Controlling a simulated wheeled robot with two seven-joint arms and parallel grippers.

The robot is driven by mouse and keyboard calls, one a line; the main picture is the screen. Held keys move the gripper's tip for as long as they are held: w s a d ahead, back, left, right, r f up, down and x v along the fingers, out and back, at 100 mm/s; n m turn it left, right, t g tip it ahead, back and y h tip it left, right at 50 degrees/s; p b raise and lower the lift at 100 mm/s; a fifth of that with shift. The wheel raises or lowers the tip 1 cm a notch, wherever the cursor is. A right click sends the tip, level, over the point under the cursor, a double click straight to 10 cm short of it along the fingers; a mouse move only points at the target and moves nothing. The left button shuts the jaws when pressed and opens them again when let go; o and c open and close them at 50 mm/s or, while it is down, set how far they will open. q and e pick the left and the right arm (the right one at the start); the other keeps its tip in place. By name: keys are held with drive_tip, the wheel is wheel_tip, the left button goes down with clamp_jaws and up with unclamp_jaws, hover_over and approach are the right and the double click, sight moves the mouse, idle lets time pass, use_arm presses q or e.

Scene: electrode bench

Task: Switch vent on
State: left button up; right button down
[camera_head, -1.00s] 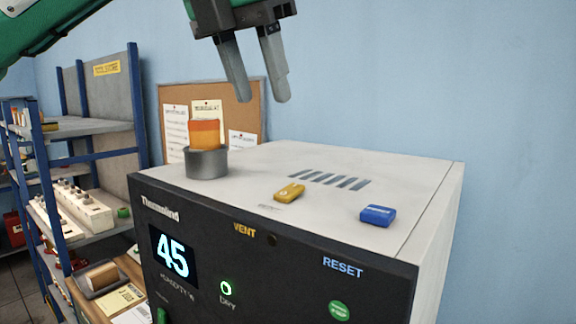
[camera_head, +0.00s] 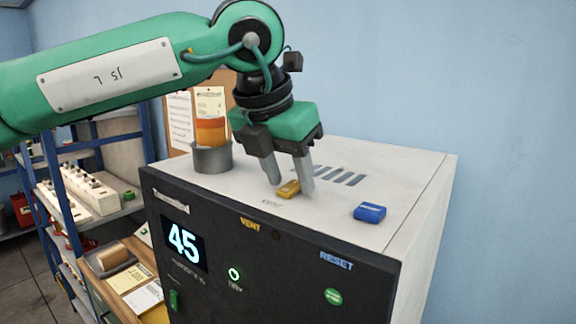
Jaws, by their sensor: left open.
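The yellow vent switch (camera_head: 288,189) sits on the white top of the cabinet, behind the yellow VENT label (camera_head: 250,224) on the black front. My left gripper (camera_head: 291,190) is open, with its fingertips down at the top surface and one on each side of the yellow switch. I cannot tell whether the fingers touch it. The blue switch (camera_head: 370,212) lies to the right, above the RESET label (camera_head: 337,261). My right gripper is not in view.
A grey cup (camera_head: 212,157) with an orange container (camera_head: 211,131) stands left of the gripper on the cabinet (camera_head: 400,170). Slots (camera_head: 343,178) lie behind the switches. The front display (camera_head: 187,247) reads 45. A shelf rack (camera_head: 100,190) stands at left.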

use_arm(q)
drive_tip(key=shift+w+f, duration=0.1)
drive_tip(key=shift+w, duration=0.05)
drive_tip(key=c, duration=0.5)
clamp_jaws()
drive_tip(key=shift+d+r+g+y+p, duration=0.2)
drive_tip(key=shift+g+y+p, duration=0.3)
drive_tip(key=shift+g, duration=0.4)
drive_tip(key=shift+w+f+g+y+p, duration=0.1)
drive_tip(key=shift+w+g+y+p, duration=0.15)
drive_tip(key=shift+g+y, duration=0.25)
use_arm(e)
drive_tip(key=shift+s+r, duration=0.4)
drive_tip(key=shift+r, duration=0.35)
use_arm(q)
drive_tip(key=o, duration=0.5)
unclamp_jaws()
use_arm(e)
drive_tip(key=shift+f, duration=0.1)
